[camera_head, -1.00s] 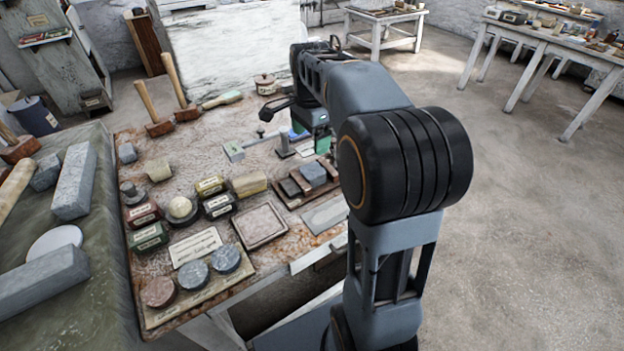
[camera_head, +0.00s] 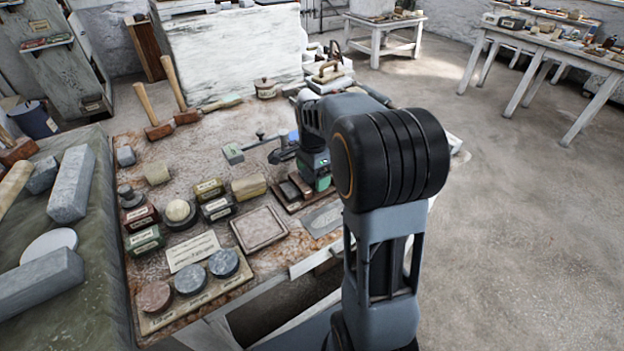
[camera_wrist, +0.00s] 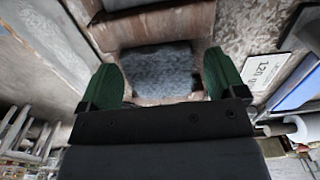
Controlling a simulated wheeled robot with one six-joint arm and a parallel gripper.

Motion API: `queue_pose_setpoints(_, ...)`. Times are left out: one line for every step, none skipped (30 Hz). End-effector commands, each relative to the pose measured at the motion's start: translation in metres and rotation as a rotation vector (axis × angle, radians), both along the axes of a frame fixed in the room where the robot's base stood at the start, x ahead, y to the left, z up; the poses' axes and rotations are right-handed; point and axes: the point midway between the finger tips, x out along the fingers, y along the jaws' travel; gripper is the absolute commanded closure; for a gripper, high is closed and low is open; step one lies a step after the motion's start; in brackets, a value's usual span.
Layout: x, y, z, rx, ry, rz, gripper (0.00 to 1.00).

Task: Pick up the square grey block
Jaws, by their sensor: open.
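The square grey block (camera_wrist: 160,70) sits in a brown wooden tray (camera_wrist: 155,32) in the wrist view, a rough blue-grey face showing. My gripper (camera_wrist: 164,80) is open, with one green finger on each side of the block. I cannot tell whether the fingers touch it. In the head view my gripper (camera_head: 318,172) is over the right part of the tray and hides the block there.
Darker blocks (camera_head: 290,190) lie beside it in the tray. A shallow square dish (camera_head: 260,228) and a flat grey plate (camera_head: 323,219) are near. A label card (camera_wrist: 266,70) lies right of the tray in the wrist view.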

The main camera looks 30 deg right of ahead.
Motion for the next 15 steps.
queue_pose_setpoints(-0.0001,0.0002,-0.0041,0.0,0.001,0.0,0.11)
queue_pose_setpoints(-0.0002,0.0002,-0.0055,0.0,0.001,0.0,0.11)
queue_pose_setpoints(-0.0003,0.0002,-0.0066,0.0,0.001,0.0,0.11)
queue_pose_setpoints(-0.0003,0.0002,-0.007,0.0,0.001,0.0,0.11)
queue_pose_setpoints(-0.0003,0.0002,-0.0072,0.0,0.001,0.0,0.11)
queue_pose_setpoints(-0.0003,0.0002,-0.0072,0.0,0.0,0.0,0.11)
queue_pose_setpoints(-0.0002,0.0002,-0.0071,0.0,0.0,0.0,0.11)
queue_pose_setpoints(-0.0002,0.0002,-0.007,0.0,0.0,0.0,0.11)
queue_pose_setpoints(-0.0002,0.0002,-0.007,0.0,0.0,0.0,0.11)
queue_pose_setpoints(-0.0002,0.0002,-0.007,0.0,0.0,0.0,0.11)
queue_pose_setpoints(-0.0002,0.0002,-0.0069,0.0,0.0,0.0,0.13)
queue_pose_setpoints(-0.0002,0.0001,-0.0068,0.0,0.0,0.0,0.16)
queue_pose_setpoints(-0.0002,0.0001,-0.0068,0.0,0.0,0.0,0.19)
queue_pose_setpoints(-0.0002,0.0001,-0.0068,0.0,0.0,0.0,0.22)
queue_pose_setpoints(-0.0002,0.0001,-0.0068,0.0,0.0,0.0,0.26)
